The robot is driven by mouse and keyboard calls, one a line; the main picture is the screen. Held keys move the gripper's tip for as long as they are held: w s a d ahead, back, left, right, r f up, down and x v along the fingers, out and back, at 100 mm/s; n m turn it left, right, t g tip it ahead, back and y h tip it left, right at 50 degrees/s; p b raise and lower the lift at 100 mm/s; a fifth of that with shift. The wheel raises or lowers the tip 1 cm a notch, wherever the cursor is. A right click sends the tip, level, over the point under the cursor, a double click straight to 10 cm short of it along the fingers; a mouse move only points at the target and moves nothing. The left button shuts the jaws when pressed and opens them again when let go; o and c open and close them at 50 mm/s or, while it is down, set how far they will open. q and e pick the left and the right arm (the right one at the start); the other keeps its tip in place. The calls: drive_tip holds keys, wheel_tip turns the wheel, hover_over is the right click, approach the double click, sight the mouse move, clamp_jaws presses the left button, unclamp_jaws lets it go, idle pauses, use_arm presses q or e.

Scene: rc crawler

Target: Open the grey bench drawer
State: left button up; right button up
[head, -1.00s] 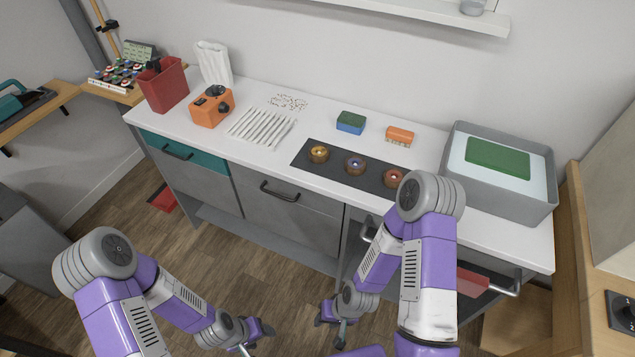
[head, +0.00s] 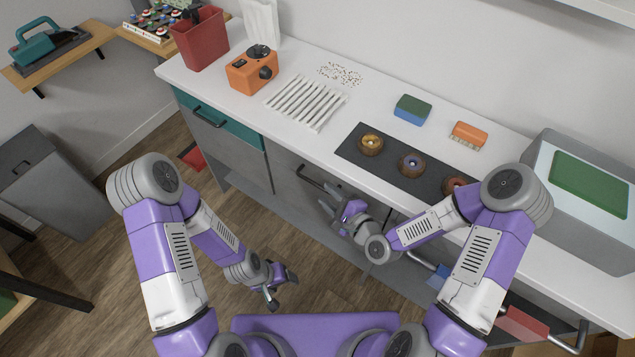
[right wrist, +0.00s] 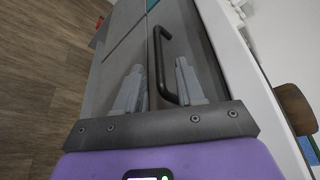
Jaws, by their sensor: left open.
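The grey bench drawer (head: 286,166) is in the middle of the bench front, to the right of the teal-topped drawer, and looks closed. Its dark bar handle (head: 312,178) also shows in the right wrist view (right wrist: 159,68). My right gripper (head: 336,207) is at the drawer front, just by the handle. In the right wrist view its fingers (right wrist: 158,88) are apart, one on each side of the handle bar, with gaps showing. My left gripper (head: 279,286) is open and empty, low over the floor, away from the bench.
The white worktop (head: 300,145) holds an orange device (head: 250,70), white strips (head: 306,103), a dark mat (head: 348,148) with small rings, a sponge (head: 412,110) and a grey bin (head: 590,220). A teal-fronted drawer (head: 215,118) is to the left. Floor in front is clear.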

sight(318, 187)
drive_tip(key=b+x, duration=0.1)
drive_tip(key=x, duration=0.4)
drive_tip(key=shift+w+a+f, duration=0.2)
drive_tip(key=shift+w, duration=0.05)
clamp_jaws()
